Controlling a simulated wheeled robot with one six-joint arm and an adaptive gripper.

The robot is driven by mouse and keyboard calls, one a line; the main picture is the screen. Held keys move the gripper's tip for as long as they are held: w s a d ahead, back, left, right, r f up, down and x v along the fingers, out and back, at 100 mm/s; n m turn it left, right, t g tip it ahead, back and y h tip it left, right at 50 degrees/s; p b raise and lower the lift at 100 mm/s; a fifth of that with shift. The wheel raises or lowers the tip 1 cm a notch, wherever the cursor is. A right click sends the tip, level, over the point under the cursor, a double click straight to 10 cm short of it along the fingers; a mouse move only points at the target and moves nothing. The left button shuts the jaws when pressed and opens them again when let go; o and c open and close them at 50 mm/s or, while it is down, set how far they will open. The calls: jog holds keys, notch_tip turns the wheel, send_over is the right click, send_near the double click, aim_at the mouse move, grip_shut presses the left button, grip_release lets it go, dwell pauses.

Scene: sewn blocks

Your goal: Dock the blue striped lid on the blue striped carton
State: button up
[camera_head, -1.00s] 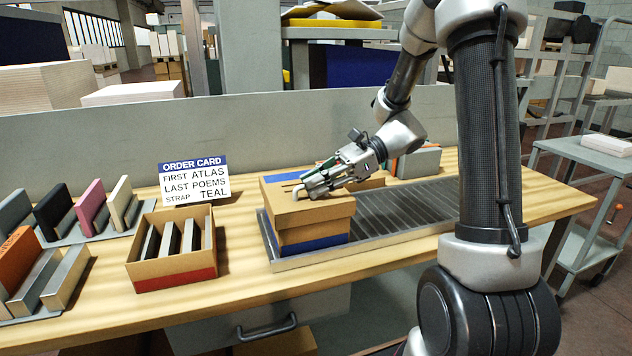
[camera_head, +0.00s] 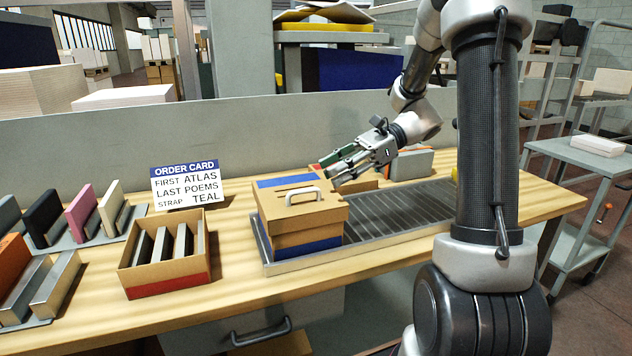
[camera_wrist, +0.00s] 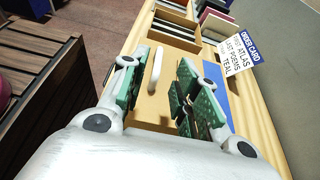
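The blue striped carton (camera_head: 300,246) stands on the ribbed metal tray. The blue striped lid (camera_head: 272,210) sits on top of it, covering its opening, and looks level. The lid has a white handle (camera_head: 303,196) and a blue stripe along its top. My gripper (camera_head: 331,172) is just above and to the right of the lid, apart from the handle. In the wrist view, my gripper's green-padded fingers (camera_wrist: 158,92) are spread with nothing between them. The handle (camera_wrist: 155,68) shows beyond them, and the lid's blue stripe (camera_wrist: 215,92) is partly hidden by the right finger.
An open carton with a red stripe (camera_head: 170,279) holds several upright slabs at the left. An order card (camera_head: 187,185) stands behind it. Several coloured blocks (camera_head: 82,213) stand in racks farther left. A grey box (camera_head: 411,164) stands behind the metal tray (camera_head: 400,222), whose right part is clear.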

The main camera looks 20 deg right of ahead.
jog(key=s+d+r+n+t+h, duration=0.1)
jog(key=s+d+n+h, duration=0.3)
jog(key=s+n, duration=0.5)
jog(key=s+d+r+n+t+h, duration=0.2)
jog(key=s+d+n+t+h, duration=0.1)
jog(key=s+n+h, duration=0.6)
jog(key=shift+s+d+h, duration=0.3)
jog(key=shift+s+d, duration=0.2)
jog(key=shift+d, duration=0.1)
dwell(2.6)
